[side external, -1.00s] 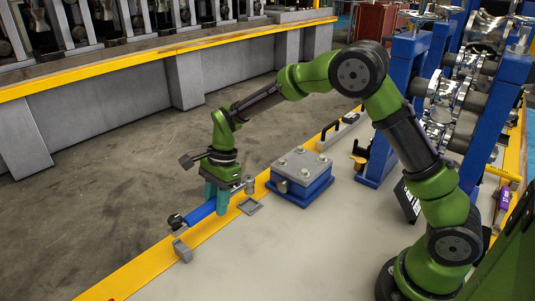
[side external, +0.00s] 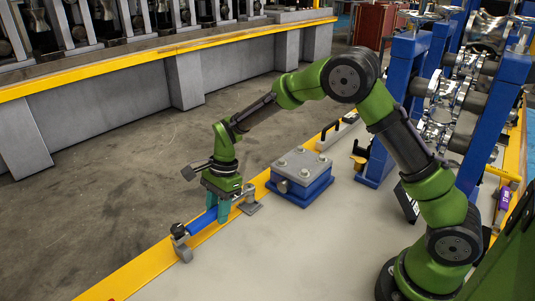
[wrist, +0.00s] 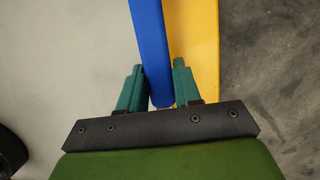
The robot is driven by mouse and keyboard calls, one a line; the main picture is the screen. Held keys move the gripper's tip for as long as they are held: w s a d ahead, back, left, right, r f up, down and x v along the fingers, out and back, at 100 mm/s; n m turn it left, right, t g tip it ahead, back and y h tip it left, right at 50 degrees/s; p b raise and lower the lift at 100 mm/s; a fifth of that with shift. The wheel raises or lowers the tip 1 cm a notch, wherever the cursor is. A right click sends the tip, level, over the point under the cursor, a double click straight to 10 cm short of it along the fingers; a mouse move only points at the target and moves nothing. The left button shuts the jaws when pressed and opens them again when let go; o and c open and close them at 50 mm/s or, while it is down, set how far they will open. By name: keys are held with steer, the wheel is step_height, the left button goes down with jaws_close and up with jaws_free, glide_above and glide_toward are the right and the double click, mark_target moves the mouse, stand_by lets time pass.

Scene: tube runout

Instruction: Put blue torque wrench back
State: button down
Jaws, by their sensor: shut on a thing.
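The blue torque wrench (side external: 201,222) lies roughly level along the yellow table edge, its dark head at the lower left. My gripper (side external: 217,216) is shut on the wrench, its teal fingers on either side of the blue handle. In the wrist view the wrench (wrist: 151,45) runs between the fingertips of my gripper (wrist: 158,68). The head end is at a small grey bracket (side external: 183,248). A second grey bracket (side external: 252,205) stands just right of my gripper. I cannot tell whether the wrench rests fully in both brackets.
A blue-and-grey bolted block (side external: 300,178) sits on the pale tabletop (side external: 285,250), right of the brackets. The yellow edge strip (side external: 135,275) borders open floor. The tabletop in front is clear.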

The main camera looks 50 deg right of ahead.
steer(key=shift+f, duration=1)
steer(key=shift+c, duration=1.1)
jaws_free()
steer(key=shift+v, duration=3)
